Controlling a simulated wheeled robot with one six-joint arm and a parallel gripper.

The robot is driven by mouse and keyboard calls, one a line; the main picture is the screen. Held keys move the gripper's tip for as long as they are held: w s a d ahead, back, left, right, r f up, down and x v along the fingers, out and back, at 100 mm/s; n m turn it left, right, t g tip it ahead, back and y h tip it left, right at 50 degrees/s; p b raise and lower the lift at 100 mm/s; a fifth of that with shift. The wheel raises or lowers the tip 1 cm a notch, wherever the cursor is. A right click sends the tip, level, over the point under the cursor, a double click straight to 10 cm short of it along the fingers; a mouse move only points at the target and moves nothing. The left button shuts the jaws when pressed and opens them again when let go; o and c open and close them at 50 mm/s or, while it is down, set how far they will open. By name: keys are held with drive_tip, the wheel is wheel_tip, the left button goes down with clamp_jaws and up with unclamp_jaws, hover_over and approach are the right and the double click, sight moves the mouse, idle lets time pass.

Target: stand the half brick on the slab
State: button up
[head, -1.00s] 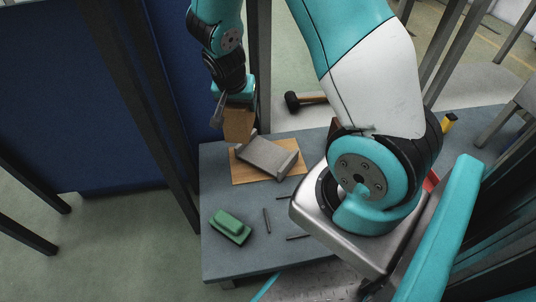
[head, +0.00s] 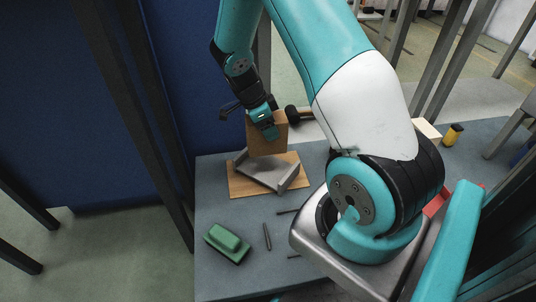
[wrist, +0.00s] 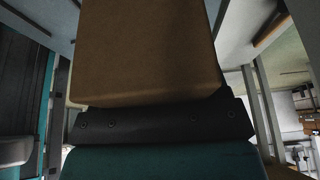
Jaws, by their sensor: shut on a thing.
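The half brick (head: 268,142) is a tan-brown block held upright in my gripper (head: 264,126) in the head view. In the wrist view the brick (wrist: 145,50) fills the upper middle, close in front of the dark gripper edge. The slab (head: 264,174) is grey with raised ends and lies on a wooden board (head: 236,186). The brick shows just behind the slab's far edge in the picture. I cannot tell whether the brick's underside touches anything or hangs above. The fingertips are partly hidden by the gripper body and brick.
A green sponge-like block (head: 227,242) and thin dark rods (head: 267,236) lie on the grey table (head: 215,200) in front. A black-headed mallet (head: 293,115) lies behind. A yellow-and-black item (head: 453,135) stands at the right. The table's left strip is clear.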

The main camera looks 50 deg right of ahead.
sight(268, 147)
wheel_tip(268, 147, down, 8)
drive_tip(key=b, duration=0.3)
drive_tip(key=shift+f, duration=0.1)
drive_tip(key=shift+f, duration=0.1)
drive_tip(key=o, duration=1.3)
